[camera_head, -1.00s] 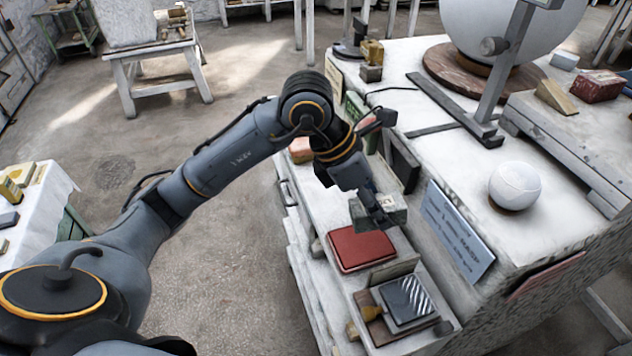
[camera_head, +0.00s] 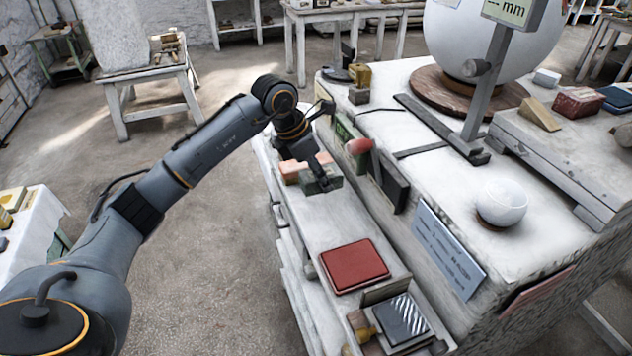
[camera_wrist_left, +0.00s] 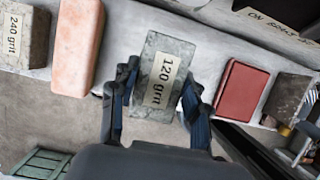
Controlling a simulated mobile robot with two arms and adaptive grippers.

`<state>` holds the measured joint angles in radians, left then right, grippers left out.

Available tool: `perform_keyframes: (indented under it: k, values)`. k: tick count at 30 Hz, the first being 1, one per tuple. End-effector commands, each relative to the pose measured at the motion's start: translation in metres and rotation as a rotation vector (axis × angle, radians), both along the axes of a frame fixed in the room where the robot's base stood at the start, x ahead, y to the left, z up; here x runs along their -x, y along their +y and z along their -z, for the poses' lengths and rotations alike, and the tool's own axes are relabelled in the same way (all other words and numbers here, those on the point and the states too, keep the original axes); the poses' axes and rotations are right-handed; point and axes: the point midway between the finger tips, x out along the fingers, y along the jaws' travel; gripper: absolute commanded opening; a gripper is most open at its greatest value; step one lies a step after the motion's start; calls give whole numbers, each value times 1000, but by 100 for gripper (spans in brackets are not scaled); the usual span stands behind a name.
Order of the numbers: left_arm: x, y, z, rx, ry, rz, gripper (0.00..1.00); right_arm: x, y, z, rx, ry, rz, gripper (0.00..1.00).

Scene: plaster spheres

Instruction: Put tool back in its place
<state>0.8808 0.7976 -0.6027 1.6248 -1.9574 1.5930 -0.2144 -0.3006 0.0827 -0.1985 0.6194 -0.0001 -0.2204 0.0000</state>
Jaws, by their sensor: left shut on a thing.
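My left gripper (camera_head: 318,172) is shut on a grey speckled block (camera_head: 322,184) above the narrow white shelf (camera_head: 312,222). In the left wrist view the block (camera_wrist_left: 164,72) has a "120 grit" label, and the fingers of the left gripper (camera_wrist_left: 160,98) lie on either side of it. A pink-orange block (camera_wrist_left: 77,45) lies on the left, with a grey "240 grit" block (camera_wrist_left: 24,38) beyond it. A red slab (camera_wrist_left: 240,90) lies on the right; it also shows in the head view (camera_head: 354,267). Whether the held block touches the shelf is unclear. My right gripper is out of view.
The taller white bench (camera_head: 430,160) borders the shelf on the right, with a dark panel (camera_head: 391,182) and blue sign (camera_head: 448,248) along its side. A white ball (camera_head: 502,203) rests on it. Bare shelf lies between the held block and the red slab.

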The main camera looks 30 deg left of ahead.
Motion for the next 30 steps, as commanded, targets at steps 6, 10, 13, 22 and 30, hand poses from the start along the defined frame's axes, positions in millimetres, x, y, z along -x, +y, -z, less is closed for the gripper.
perform_keyframes:
  k: [6, 10, 13, 22, 30]
  values:
    - [-17, 14, 24, 4, -3, -2, 11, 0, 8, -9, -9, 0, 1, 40]
    - [-20, 18, 30, 2, -4, 0, 11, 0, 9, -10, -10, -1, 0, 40]
    - [-23, 21, 37, 2, -2, -1, 11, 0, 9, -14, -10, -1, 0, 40]
    - [-23, 21, 65, 1, -6, 0, 11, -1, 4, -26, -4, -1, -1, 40]
    - [-22, 21, 68, 1, -2, 0, 53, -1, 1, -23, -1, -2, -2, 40]
